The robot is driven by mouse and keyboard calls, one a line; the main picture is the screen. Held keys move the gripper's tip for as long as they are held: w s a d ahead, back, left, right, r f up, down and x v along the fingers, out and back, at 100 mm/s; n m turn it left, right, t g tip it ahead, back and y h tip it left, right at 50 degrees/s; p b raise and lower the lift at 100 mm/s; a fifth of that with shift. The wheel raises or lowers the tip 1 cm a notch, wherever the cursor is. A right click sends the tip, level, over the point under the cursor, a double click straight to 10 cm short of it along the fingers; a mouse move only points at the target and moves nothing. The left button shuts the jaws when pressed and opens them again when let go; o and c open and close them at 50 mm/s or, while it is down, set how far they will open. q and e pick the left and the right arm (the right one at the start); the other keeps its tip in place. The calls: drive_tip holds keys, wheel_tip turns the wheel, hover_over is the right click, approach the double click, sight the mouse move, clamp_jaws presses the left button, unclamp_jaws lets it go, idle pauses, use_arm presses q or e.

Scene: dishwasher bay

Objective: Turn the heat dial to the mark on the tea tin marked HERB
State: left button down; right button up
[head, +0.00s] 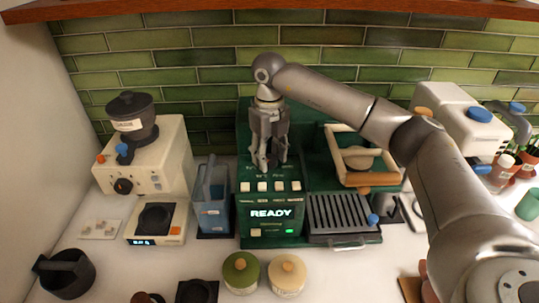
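The dark green machine (292,241) stands in the middle of the counter with a lit READY display, a row of pale buttons and small marks above them. My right gripper (269,163) points down at its upper front, with its two fingers apart. The heat dial cannot be made out; the gripper covers that part of the panel. I cannot tell whether the fingers touch or hold anything. Two round tins stand in front, one with a green lid (241,268) and one with a tan lid (287,270). Their labels are too small to read. My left gripper is not in view.
A cream grinder (167,165) stands left, a blue-grey pitcher (211,197) between it and the machine. A drip tray (340,214) and a wooden-framed box (371,178) lie right, under my arm. A black cup-like object (66,272) stands front left. The green tiled wall is close behind.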

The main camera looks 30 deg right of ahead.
sight(269, 158)
drive_tip(key=shift+o, duration=0.9)
drive_tip(key=shift+r, duration=4.05)
drive_tip(key=shift+a, duration=0.1)
